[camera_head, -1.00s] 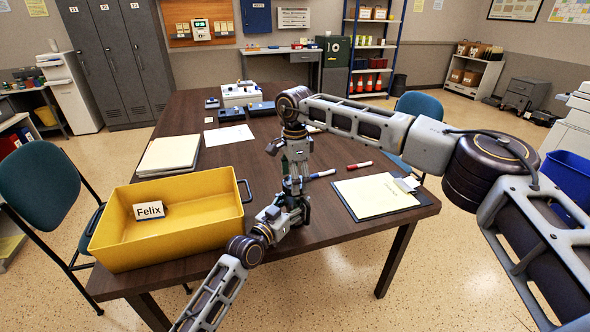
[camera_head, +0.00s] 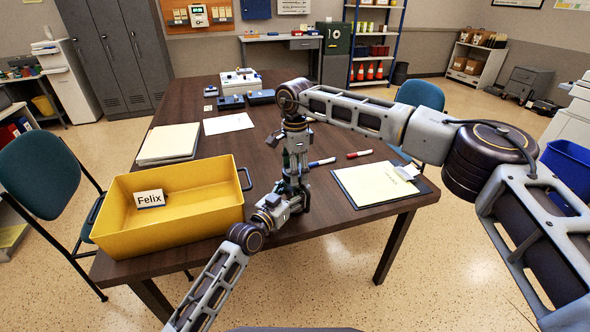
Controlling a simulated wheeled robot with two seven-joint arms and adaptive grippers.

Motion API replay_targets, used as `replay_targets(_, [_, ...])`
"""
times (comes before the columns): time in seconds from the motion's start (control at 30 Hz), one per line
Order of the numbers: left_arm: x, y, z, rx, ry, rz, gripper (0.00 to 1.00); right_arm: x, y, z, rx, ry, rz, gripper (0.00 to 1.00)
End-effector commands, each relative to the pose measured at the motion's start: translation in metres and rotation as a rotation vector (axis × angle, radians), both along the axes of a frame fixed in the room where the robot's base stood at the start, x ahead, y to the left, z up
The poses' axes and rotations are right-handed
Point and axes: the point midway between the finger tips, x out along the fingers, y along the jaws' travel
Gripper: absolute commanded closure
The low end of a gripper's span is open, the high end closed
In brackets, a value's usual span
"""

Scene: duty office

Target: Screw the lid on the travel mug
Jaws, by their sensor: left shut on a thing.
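My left gripper (camera_head: 283,203) comes in low from the left over the near part of the table, beside the yellow bin. It is shut on a dark, mostly hidden thing (camera_head: 303,196), which seems to be the travel mug. My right gripper (camera_head: 294,168) points straight down just above the left one, close over that thing. Its fingertips overlap the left gripper and the held thing, so I cannot tell whether it is open or shut. I cannot make out the lid; it may be hidden between the two grippers.
A yellow bin (camera_head: 170,233) with a "Felix" card (camera_head: 150,199) stands at the table's (camera_head: 235,155) left. A clipboard (camera_head: 378,184) and two markers (camera_head: 358,154) lie to the right. Papers (camera_head: 168,143) and several devices (camera_head: 240,82) lie farther back. Chairs stand at both sides.

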Motion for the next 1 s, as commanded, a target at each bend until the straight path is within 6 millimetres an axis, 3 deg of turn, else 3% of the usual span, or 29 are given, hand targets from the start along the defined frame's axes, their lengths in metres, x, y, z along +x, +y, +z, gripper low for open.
replay_targets(0.27, [0.0000, -0.0001, 0.0010, -0.001, -0.002, 0.000, 1.00, 0.0000, 0.0001, -0.0002, 0.000, 0.000, -0.121, 0.64])
replay_targets(1.0, [-0.0001, -0.0003, 0.0012, 0.000, -0.002, 0.000, 1.00, 0.0000, 0.0001, -0.0011, -0.001, 0.000, -0.735, 0.64])
